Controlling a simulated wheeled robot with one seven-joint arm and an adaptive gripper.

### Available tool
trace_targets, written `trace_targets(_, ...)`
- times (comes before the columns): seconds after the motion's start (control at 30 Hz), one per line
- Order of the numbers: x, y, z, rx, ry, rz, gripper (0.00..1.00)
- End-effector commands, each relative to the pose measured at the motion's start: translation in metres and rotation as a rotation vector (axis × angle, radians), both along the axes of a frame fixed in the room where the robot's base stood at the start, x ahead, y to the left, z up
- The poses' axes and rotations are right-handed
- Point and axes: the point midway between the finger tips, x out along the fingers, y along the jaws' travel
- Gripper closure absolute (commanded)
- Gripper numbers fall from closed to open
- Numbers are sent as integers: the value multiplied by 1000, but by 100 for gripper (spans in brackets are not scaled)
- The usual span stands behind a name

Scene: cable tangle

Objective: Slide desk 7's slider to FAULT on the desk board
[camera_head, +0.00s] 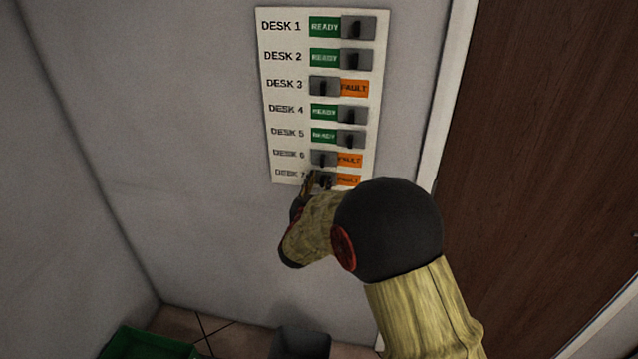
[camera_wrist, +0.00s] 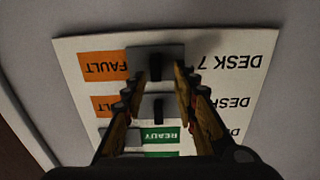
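The desk board (camera_head: 287,60) is a white panel on the wall, with rows labelled DESK 1 to DESK 7. Desk 7's slider (camera_head: 326,181) is in the bottom row, at the left of its track, with the orange FAULT label (camera_head: 348,181) uncovered to its right. In the wrist view the board is upside down. There, desk 7's grey slider (camera_wrist: 172,53) has a dark upright knob (camera_wrist: 155,66). My gripper (camera_wrist: 162,72) has its fingers apart on either side of the knob, nearer on the picture's left; contact is unclear. In the head view my arm partly hides the bottom row.
Desk 6's slider (camera_head: 322,159) sits just above, close to my fingers. A brown door (camera_head: 540,130) with a pale frame is at the right. A green crate (camera_head: 150,345) and a grey bin (camera_head: 301,344) stand on the floor below. The wall left of the board is clear.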

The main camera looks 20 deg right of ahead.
Motion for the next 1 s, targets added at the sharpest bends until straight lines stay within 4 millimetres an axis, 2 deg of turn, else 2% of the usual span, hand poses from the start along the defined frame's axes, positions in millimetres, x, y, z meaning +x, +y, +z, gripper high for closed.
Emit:
trace_targets(0.17, -10, 8, 1, -1, -1, 2, 71)
trace_targets(0.5, -65, 46, 0, 0, 0, 4, 71)
trace_targets(0.7, -89, 62, 0, 0, 0, 3, 71)
trace_targets(1.0, -99, 68, 0, -1, 1, 1, 71)
